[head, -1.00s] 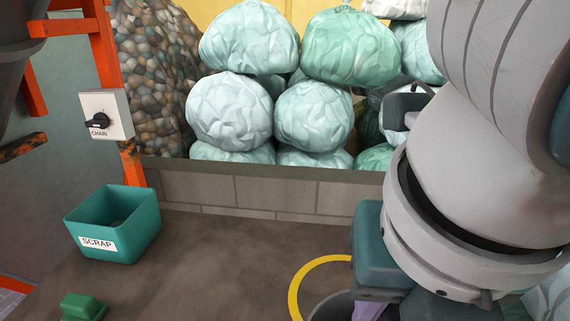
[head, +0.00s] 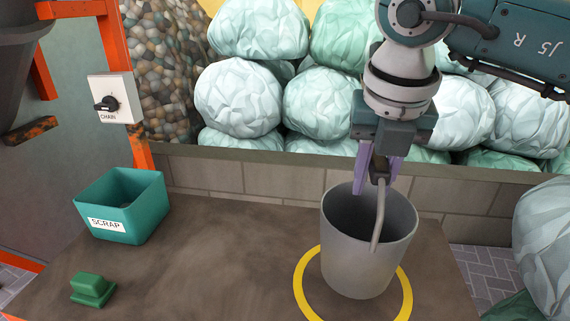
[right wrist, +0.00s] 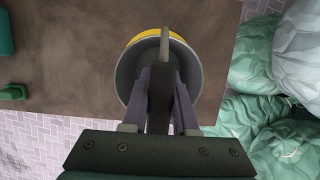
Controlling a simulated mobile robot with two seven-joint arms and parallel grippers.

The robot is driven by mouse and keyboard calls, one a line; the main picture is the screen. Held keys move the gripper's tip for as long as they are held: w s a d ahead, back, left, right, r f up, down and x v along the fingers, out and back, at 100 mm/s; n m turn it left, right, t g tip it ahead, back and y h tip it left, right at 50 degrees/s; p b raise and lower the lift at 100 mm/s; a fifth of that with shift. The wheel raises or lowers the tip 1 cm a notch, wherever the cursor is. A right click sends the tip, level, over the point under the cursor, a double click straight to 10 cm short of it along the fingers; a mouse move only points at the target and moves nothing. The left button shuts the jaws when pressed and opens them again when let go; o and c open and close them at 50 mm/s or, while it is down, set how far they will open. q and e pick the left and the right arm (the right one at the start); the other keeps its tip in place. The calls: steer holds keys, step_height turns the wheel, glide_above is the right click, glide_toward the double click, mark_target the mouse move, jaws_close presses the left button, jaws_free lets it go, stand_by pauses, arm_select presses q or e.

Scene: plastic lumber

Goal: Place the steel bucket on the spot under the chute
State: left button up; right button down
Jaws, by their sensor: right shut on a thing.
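The grey steel bucket (head: 360,252) is upright over the yellow ring (head: 299,290) painted on the brown surface. Its base appears inside the ring; I cannot tell whether it touches the surface or hangs slightly above. My right gripper (head: 376,180), with purple fingers, is shut on the bucket's raised handle (head: 379,215) above the rim. In the right wrist view, the bucket (right wrist: 126,75) is below my right gripper (right wrist: 160,95), with part of the ring showing past its rim. A dark grey funnel-like body (head: 18,75), perhaps the chute, is at the upper left. My left gripper is not in view.
A teal SCRAP bin (head: 150,213) and a green block (head: 93,290) are on the left of the brown surface (head: 220,260). A CHAIN switch box (head: 118,98) is on an orange frame. Stuffed pale bags (head: 238,98) are piled behind a low block wall (head: 270,180).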

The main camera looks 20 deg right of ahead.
mark_target(369, 200)
step_height(369, 200, down, 3)
steer(key=shift+f, duration=0.2)
steer(key=c, duration=0.7)
jaws_free()
